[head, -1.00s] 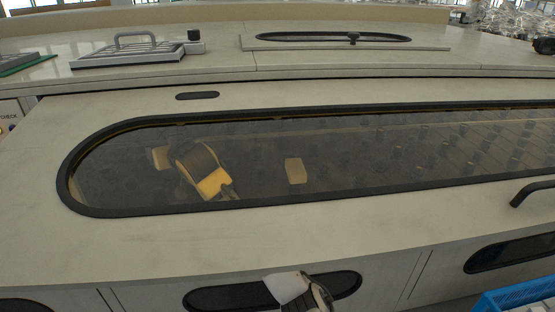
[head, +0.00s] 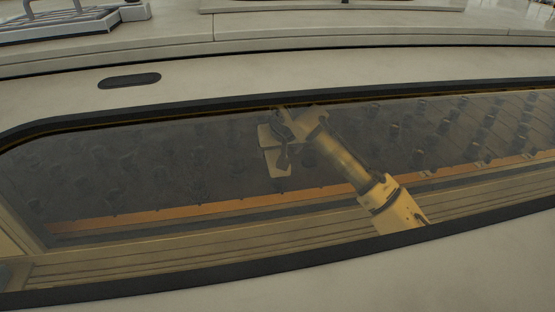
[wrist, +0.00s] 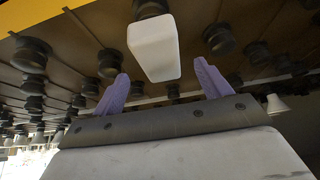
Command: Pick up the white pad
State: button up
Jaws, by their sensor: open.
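The white pad (wrist: 153,48) is a pale block with rounded edges in the upper middle of the wrist view. My gripper (wrist: 161,72) is open, its two purple fingers spread below the pad in the picture. The pad's near end shows in the gap between the fingertips, with space on both sides. I cannot tell how deep it sits between them. In the head view, through the tinted window, a pale block that looks like the pad (head: 278,169) shows beside my gripper (head: 283,148), partly covered by it.
Rows of dark round sockets (wrist: 33,53) surround the pad in the wrist view. A yellow strip (wrist: 25,15) crosses the upper left corner. In the head view, the window's black frame (head: 440,228) borders the opening, and an orange rail (head: 150,216) runs inside.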

jog(key=shift+x, duration=1.7)
jog(key=shift+w, duration=0.1)
jog(key=shift+f, duration=0.15)
jog(key=c, duration=1.1)
jog(key=shift+o, duration=0.2)
